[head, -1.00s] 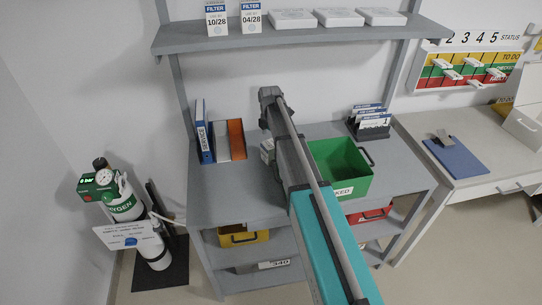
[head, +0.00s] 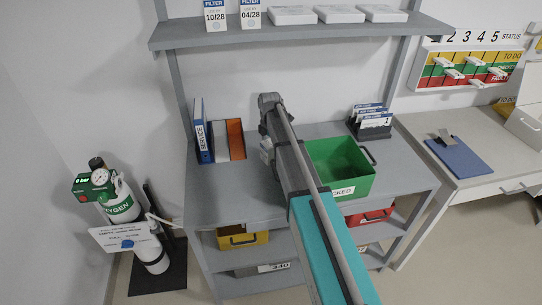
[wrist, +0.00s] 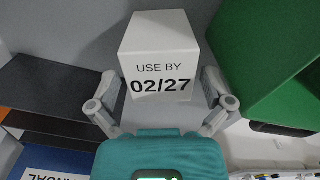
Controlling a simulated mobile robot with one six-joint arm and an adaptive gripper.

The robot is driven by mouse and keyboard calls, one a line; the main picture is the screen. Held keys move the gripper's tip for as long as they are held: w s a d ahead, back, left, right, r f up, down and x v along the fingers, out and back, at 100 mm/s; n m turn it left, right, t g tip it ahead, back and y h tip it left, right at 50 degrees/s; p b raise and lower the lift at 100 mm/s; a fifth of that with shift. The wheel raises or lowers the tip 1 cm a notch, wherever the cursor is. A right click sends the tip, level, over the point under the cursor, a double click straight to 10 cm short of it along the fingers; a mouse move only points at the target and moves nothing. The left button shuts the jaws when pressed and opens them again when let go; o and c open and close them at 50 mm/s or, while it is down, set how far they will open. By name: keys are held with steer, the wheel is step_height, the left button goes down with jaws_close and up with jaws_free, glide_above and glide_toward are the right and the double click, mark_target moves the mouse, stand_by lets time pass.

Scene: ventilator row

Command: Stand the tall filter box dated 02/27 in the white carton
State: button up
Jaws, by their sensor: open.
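The filter box dated 02/27 (wrist: 160,70) is pale, with "USE BY 02/27" on the face towards me in the wrist view. My gripper (wrist: 161,84) is open, with one finger on each side of the box's lower part; I cannot tell whether they touch it. In the head view my gripper (head: 268,150) is over the grey bench, left of the green bin, and my arm hides most of the box there. A white open container (head: 527,122), possibly the white carton, stands at the right edge on the side table, cut off by the frame.
The green bin (head: 340,185) stands close right of the box. Binders (head: 203,140) stand to the left. Other filter boxes dated 10/28 (head: 215,17) and 04/28 (head: 250,15) are on the upper shelf (head: 300,32). A blue clipboard (head: 457,155) lies on the side table.

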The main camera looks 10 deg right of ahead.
steer(key=shift+f+b, duration=0.85)
steer(key=shift+f, duration=0.3)
steer(key=shift+c, duration=0.3)
steer(key=c, duration=1)
steer(key=shift+r, duration=0.2)
step_height(320, 180, up, 10)
steer(key=p, duration=1)
steer(key=shift+f, duration=0.15)
